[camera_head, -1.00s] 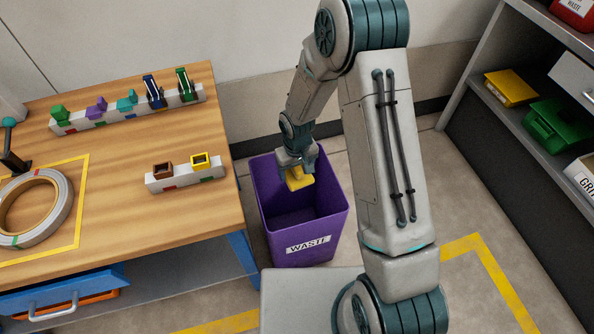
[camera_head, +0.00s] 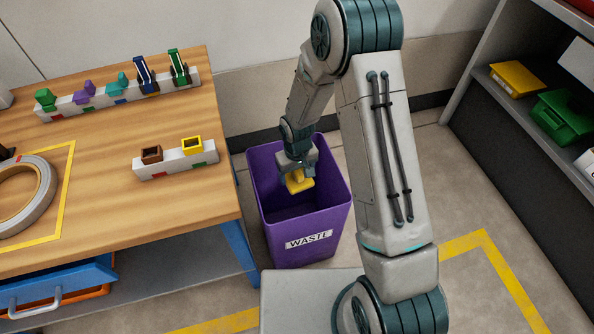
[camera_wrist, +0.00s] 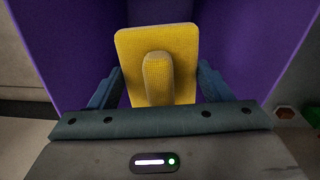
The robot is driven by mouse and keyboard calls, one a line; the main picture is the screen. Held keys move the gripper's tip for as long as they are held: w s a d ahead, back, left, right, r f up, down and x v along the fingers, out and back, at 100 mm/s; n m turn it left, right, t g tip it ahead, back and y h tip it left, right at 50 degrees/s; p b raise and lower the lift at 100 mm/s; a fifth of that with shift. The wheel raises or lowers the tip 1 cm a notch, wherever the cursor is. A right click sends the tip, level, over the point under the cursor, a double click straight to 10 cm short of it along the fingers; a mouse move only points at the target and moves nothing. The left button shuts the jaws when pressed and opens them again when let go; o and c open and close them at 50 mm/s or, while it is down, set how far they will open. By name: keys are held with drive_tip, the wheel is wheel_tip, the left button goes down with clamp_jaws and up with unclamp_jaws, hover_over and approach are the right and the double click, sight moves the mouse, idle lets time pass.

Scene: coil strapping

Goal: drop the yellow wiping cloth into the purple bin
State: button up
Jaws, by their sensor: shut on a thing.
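The yellow wiping cloth (camera_head: 299,182) is held in my gripper (camera_head: 297,172), over the open top of the purple bin. In the wrist view the yellow cloth (camera_wrist: 182,50) shows as a flat pad with a raised ridge, between the fingers of my gripper (camera_wrist: 158,88). The purple bin (camera_head: 318,222) is marked WASTE and stands on the floor right of the workbench. Its purple walls (camera_wrist: 235,40) surround the cloth in the wrist view. How far the cloth is below the rim is hard to tell.
A wooden workbench (camera_head: 100,200) stands on the left, with a tape coil (camera_head: 38,205) and holder strips (camera_head: 175,170) on it. A dark shelf (camera_head: 510,120) with a yellow box (camera_head: 516,80) and a green box (camera_head: 562,116) is on the right.

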drive_tip(key=shift+f+b, duration=11.6)
drive_tip(key=shift+f, duration=8.1)
drive_tip(key=shift+f, duration=0.25)
drive_tip(key=shift+f, duration=2.2)
drive_tip(key=o, duration=1.4)
